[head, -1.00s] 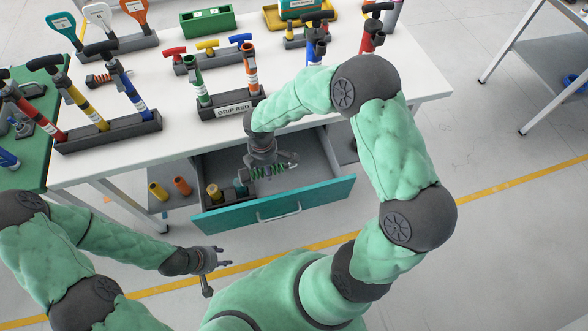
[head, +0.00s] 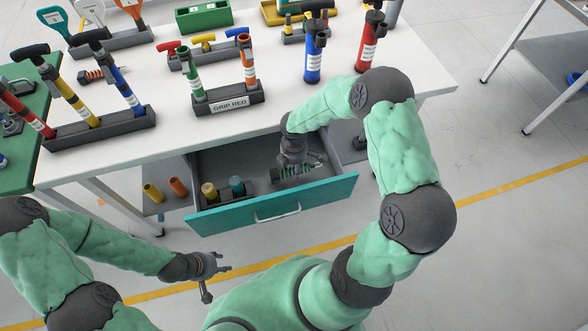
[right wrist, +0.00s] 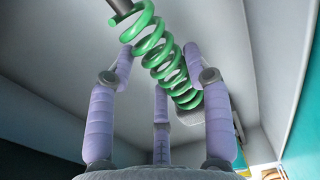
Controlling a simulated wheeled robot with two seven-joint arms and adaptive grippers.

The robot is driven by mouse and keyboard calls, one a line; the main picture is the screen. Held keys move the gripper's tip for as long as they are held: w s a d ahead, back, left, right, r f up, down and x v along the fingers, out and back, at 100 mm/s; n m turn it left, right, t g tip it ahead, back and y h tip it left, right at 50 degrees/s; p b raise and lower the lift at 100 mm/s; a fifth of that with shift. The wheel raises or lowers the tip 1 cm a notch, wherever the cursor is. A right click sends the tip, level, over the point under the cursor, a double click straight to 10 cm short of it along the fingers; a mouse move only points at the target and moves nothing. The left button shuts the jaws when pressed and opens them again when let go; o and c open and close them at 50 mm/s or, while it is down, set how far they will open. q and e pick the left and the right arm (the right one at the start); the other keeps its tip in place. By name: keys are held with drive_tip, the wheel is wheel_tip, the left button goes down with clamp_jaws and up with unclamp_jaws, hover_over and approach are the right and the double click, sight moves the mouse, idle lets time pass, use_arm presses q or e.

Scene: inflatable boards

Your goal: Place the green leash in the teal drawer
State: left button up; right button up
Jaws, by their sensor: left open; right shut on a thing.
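The green leash (right wrist: 168,58) is a coiled spiral with a grey end, held between the fingers of my right gripper (right wrist: 165,75) in the right wrist view. In the head view the leash (head: 285,171) and my right gripper (head: 294,165) are inside the open teal drawer (head: 320,192), towards its right part. The drawer's grey walls surround them in the wrist view. I cannot tell whether the leash touches the drawer floor. My left gripper (head: 222,268) is open and empty, low in front of the drawer's left end.
A holder with a yellow and a teal cylinder (head: 237,186) fills the drawer's left part.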

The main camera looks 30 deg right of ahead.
drive_tip(key=shift+f, duration=0.5)
drive_tip(key=shift+f, duration=0.1)
drive_tip(key=shift+f+b, duration=0.35)
drive_tip(key=shift+f, duration=0.05)
drive_tip(key=shift+f, duration=0.15)
drive_tip(key=o, duration=1.2)
